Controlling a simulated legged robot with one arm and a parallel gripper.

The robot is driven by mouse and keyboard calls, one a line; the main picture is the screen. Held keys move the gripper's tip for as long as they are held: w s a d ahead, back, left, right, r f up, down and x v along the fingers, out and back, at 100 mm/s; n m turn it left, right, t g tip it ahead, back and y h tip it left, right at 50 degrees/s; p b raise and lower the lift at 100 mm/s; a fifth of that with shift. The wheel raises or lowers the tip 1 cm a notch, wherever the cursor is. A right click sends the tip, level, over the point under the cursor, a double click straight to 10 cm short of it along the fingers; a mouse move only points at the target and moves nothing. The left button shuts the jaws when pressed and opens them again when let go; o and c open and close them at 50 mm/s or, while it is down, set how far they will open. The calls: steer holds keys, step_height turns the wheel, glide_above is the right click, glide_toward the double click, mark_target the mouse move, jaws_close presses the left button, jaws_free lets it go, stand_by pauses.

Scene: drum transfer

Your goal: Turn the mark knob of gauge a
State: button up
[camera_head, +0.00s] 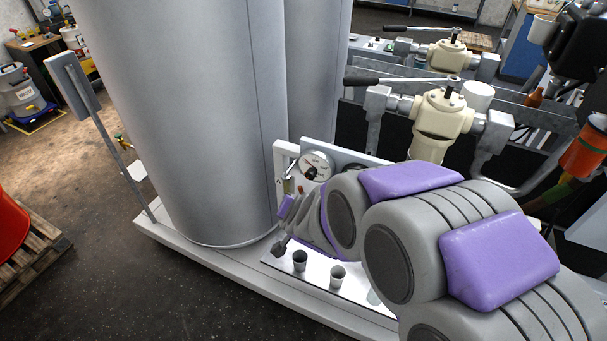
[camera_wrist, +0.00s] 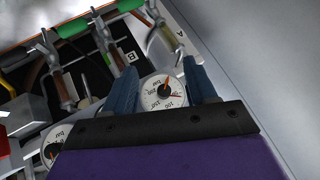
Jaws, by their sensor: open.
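A round white gauge (camera_wrist: 163,93) with dark numbers and a red pointer shows between my fingers in the wrist view. The plate beside it carries the letter A (camera_wrist: 180,35), so it appears to be gauge a. A white gauge (camera_head: 316,166) also shows in the head view, just above my wrist. My gripper (camera_wrist: 163,76) is open, with one blue finger on each side of the gauge face. I cannot tell whether the fingers touch it. In the head view my arm hides much of the panel.
A second gauge (camera_wrist: 55,148) is at the lower left of the wrist view. Valve handles and a B label (camera_wrist: 131,57) lie beyond the fingers. A large grey drum (camera_head: 190,110) stands left of my gripper. Cream valves (camera_head: 440,115) stand behind.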

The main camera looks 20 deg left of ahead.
steer(key=w+a+f+t+h+p, duration=0.1)
steer(key=a+f+t, duration=0.1)
steer(key=a, duration=0.1)
steer(key=t+h+p, duration=0.3)
steer(key=t+h, duration=0.2)
steer(key=t, duration=0.3)
glide_toward(309, 177)
steer(key=shift+m, duration=0.4)
steer(key=w, duration=0.2)
steer(key=w+b, duration=0.1)
steer(key=w, duration=0.4)
steer(key=shift+w+d, duration=0.35)
steer(key=shift+w+a+f, duration=0.1)
steer(key=shift+w, duration=0.5)
steer(key=shift+c, duration=0.2)
jaws_close()
steer(key=shift+b, duration=0.35)
